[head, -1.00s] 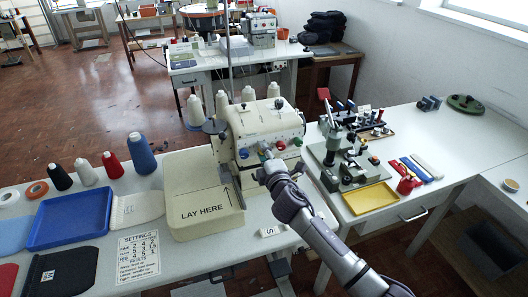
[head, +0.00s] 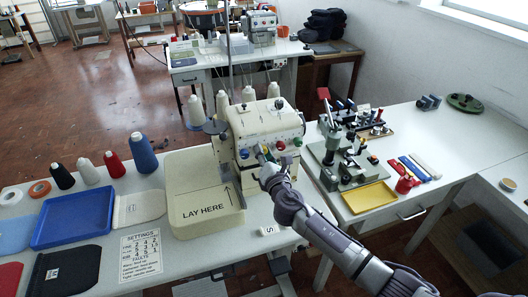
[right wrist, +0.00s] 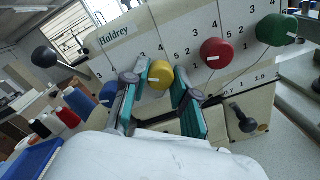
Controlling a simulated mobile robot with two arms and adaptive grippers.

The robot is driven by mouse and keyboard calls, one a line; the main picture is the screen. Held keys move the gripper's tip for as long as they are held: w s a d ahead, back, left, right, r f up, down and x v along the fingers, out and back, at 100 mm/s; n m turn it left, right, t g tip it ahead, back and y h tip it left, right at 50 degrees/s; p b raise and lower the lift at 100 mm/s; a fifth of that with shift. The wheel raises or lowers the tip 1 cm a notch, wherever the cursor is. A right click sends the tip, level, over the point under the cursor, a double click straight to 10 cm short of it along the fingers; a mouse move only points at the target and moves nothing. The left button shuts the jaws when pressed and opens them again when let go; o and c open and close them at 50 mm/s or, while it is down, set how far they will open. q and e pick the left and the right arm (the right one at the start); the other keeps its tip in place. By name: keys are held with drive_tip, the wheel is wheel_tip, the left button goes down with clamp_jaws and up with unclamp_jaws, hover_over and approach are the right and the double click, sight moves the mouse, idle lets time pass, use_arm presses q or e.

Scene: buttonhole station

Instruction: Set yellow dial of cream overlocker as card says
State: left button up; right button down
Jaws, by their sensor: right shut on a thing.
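The cream overlocker (head: 262,120) stands on the white table, with a row of coloured dials on its front. My right gripper (head: 262,158) is at this row. In the right wrist view its two teal-padded fingers are shut on the yellow dial (right wrist: 160,75), one on each side. A pale mark shows on the dial's left side; the number it points to is unclear. The blue dial (right wrist: 108,93) is left of the fingers, the red dial (right wrist: 217,53) and green dial (right wrist: 277,30) to the right. The settings card (head: 141,256) lies on the table; its small print is hard to read. My left gripper is out of view.
A cream "LAY HERE" tray (head: 205,208) adjoins the overlocker on the left. A blue tray (head: 74,220) and thread cones (head: 143,153) are farther left. A green machine (head: 345,165) and yellow tray (head: 368,197) stand on the right table.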

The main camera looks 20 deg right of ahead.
drive_tip(key=shift+n+p, duration=0.3)
drive_tip(key=shift+n, duration=1.2)
drive_tip(key=shift+f, duration=0.1)
drive_tip(key=c, duration=0.9)
unclamp_jaws()
drive_tip(key=s, duration=1.2)
